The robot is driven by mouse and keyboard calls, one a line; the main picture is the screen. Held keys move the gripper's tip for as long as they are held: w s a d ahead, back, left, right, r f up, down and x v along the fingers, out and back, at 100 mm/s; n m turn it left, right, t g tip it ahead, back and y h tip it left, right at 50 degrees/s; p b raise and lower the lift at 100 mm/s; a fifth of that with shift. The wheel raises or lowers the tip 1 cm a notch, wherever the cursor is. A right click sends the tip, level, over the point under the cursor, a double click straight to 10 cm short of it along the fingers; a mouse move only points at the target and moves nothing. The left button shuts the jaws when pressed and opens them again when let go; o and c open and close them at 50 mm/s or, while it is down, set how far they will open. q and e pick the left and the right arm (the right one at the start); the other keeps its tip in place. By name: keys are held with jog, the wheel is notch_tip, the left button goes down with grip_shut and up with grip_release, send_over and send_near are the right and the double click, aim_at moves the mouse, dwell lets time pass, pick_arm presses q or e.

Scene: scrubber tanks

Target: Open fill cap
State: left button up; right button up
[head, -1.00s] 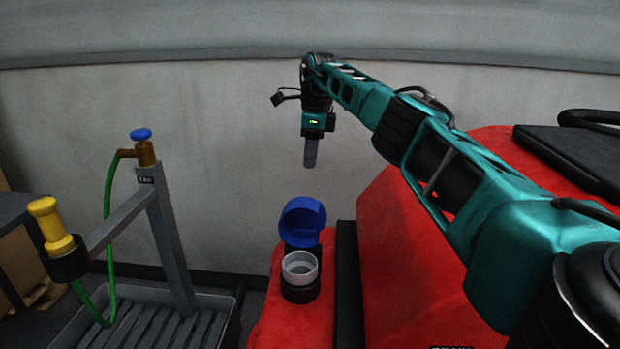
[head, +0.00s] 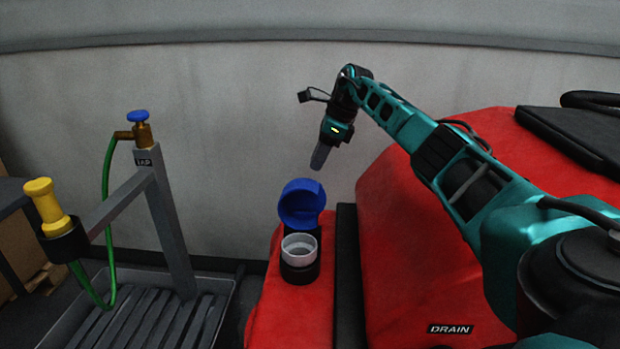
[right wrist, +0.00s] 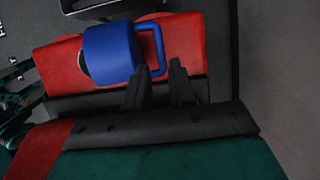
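The blue fill cap (head: 301,203) stands swung up on its hinge behind the filler neck (head: 300,248) on the red machine. The neck's pale ring and its opening are uncovered. In the right wrist view the cap (right wrist: 110,53) shows from above with its blue loop handle (right wrist: 158,50). My right gripper (head: 319,160) is in the air above and slightly right of the cap, apart from it. In the right wrist view its two fingers (right wrist: 162,88) are spread with a gap and nothing between them. My left gripper is not in view.
A grey tap stand (head: 168,220) with a blue-handled valve (head: 138,118), a green hose (head: 108,190) and a yellow nozzle (head: 47,200) stands at left over a slatted tray (head: 150,320). The red machine body (head: 440,240) rises at right.

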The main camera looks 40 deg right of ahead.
aim_at(304, 203)
jog(key=x, duration=0.5)
jog(key=shift+w+a+f, duration=0.1)
jog(key=shift+w+f, duration=0.05)
jog(key=shift+f, duration=0.2)
jog(key=shift+c, duration=0.4)
grip_shut()
